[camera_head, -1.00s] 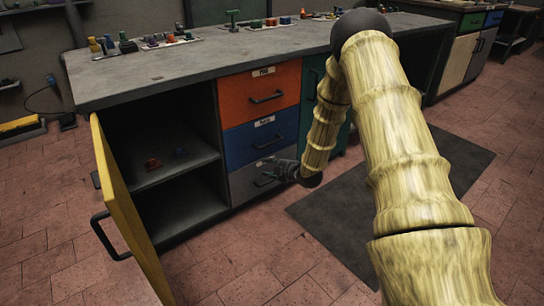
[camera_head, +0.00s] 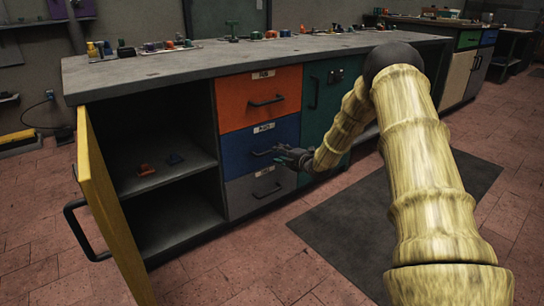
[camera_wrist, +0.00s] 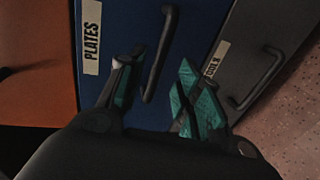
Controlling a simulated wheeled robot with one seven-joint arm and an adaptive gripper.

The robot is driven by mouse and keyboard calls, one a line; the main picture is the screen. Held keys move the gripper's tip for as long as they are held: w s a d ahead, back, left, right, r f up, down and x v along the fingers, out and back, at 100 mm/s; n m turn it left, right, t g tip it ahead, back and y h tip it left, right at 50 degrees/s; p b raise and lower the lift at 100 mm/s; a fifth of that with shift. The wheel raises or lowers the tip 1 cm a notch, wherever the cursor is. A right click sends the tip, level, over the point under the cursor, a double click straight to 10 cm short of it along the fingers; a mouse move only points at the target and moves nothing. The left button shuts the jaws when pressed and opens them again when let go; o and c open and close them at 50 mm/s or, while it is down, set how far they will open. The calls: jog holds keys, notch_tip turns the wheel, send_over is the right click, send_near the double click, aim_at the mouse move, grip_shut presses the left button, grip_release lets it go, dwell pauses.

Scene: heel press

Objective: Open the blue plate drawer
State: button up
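The blue drawer (camera_head: 238,147) is shut in the middle of a stack of three. Its label reads PLATES in the wrist view (camera_wrist: 91,38). Its dark bar handle (camera_wrist: 163,50) also shows in the head view (camera_head: 260,153), partly hidden near my gripper. My gripper (camera_head: 278,155) is in front of the drawer at handle height. In the wrist view my gripper (camera_wrist: 153,88) is open, its green-padded fingers apart on either side of the handle's near end. I cannot tell whether either finger touches the handle.
An orange drawer (camera_head: 237,105) is above and a grey drawer (camera_head: 240,196) below, both shut. A green door (camera_head: 318,90) is to the right. At left, a yellow door (camera_head: 105,190) stands open beside shelves. Floor in front is clear, with a dark mat (camera_head: 345,220).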

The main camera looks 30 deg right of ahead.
jog(key=shift+b+x, duration=1.25)
jog(key=shift+x, duration=1.8)
grip_shut()
